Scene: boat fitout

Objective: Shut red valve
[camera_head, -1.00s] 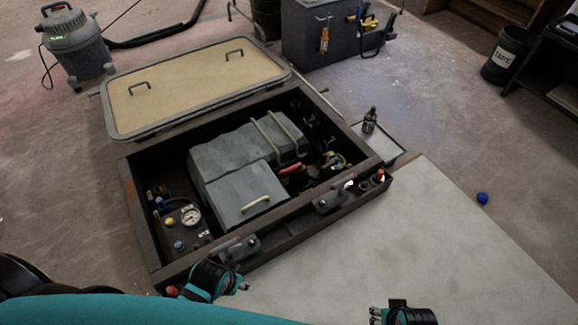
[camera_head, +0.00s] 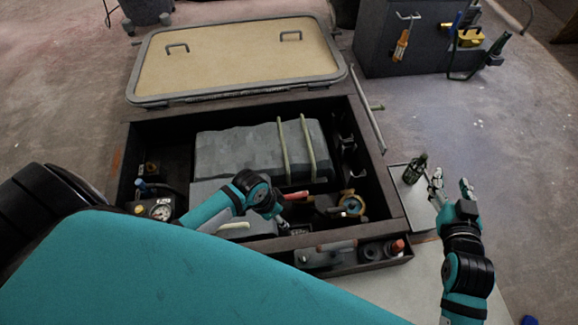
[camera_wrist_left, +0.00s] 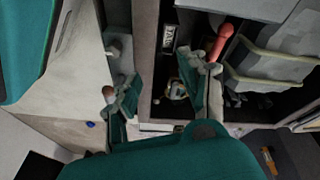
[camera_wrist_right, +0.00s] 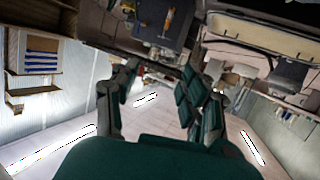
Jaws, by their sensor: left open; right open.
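My left gripper (camera_head: 282,222) reaches over the front of the box, just below the handle in the picture. Its fingers (camera_wrist_left: 160,92) are apart with nothing held, and the handle is not between them. My right gripper (camera_head: 451,186) is open and empty, raised to the right of the box near a dark bottle. The handle's base is partly hidden.
The grey engine cover (camera_head: 225,153) with pale pipes fills the box middle. A brass fitting (camera_head: 352,204) sits right of the handle. The box's front ledge (camera_head: 325,260) holds small parts. The dark bottle (camera_head: 415,168) stands on a light tray. The raised hatch lid (camera_head: 240,55) lies behind.

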